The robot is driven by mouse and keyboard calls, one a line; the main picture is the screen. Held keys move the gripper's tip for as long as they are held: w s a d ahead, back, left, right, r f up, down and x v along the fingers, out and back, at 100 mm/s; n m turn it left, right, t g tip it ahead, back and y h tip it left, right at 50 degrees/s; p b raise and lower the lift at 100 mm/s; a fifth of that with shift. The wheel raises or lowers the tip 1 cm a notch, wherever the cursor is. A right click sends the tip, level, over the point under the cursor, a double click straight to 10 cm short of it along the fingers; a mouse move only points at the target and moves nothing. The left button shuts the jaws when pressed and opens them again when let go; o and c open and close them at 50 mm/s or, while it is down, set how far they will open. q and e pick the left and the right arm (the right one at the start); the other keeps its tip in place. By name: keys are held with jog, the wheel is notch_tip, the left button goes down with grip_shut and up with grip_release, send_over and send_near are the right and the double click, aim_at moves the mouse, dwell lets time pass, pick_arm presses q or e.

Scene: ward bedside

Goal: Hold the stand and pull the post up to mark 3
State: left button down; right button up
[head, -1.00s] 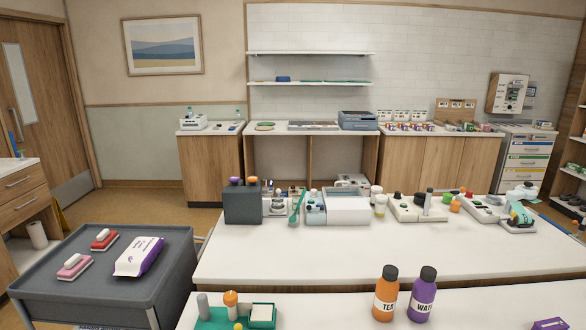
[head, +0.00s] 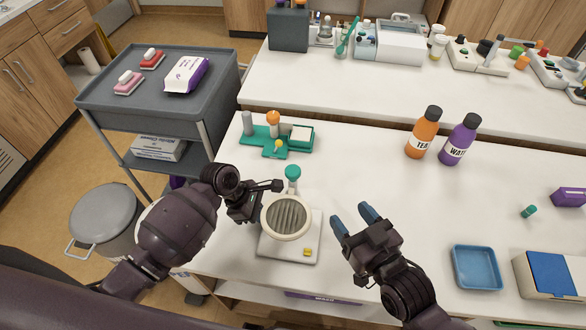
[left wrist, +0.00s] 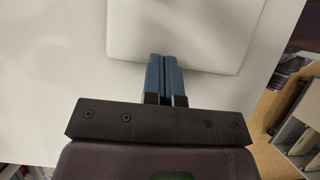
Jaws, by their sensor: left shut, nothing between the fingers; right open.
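The stand has a flat white base (head: 297,246) with a yellow button, on the near table. A round cream head with a grey ribbed grille (head: 286,217) sits above the base and hides most of the post. A teal knob (head: 292,172) shows just behind the head. I cannot read any marks. My left gripper (head: 245,200) is just left of the round head. In the left wrist view its blue fingers (left wrist: 166,76) are shut and empty at the edge of the white base (left wrist: 190,35); contact is unclear. My right gripper (head: 352,215) is open and empty, right of the stand.
A teal holder (head: 262,147) with small items stands behind the stand. An orange tea bottle (head: 422,135) and a purple bottle (head: 459,142) stand at the back right. A blue tray (head: 476,267) lies at the right. The table between the stand and bottles is clear.

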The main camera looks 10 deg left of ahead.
aim_at(298, 177)
jog(key=s+a+r+n+g+y, duration=0.1)
jog(key=a+r+n+y, duration=0.15)
jog(key=a, duration=0.25)
jog(key=shift+m, duration=0.25)
jog(key=x, duration=1.1)
jog(key=shift+a+r, duration=0.1)
jog(key=shift+r, duration=0.3)
jog(key=shift+c, duration=0.4)
grip_shut()
notch_tip(298, 177, up, 10)
jog(key=shift+f, duration=0.15)
jog(key=shift+o, duration=0.4)
grip_release()
jog(key=shift+f, duration=0.1)
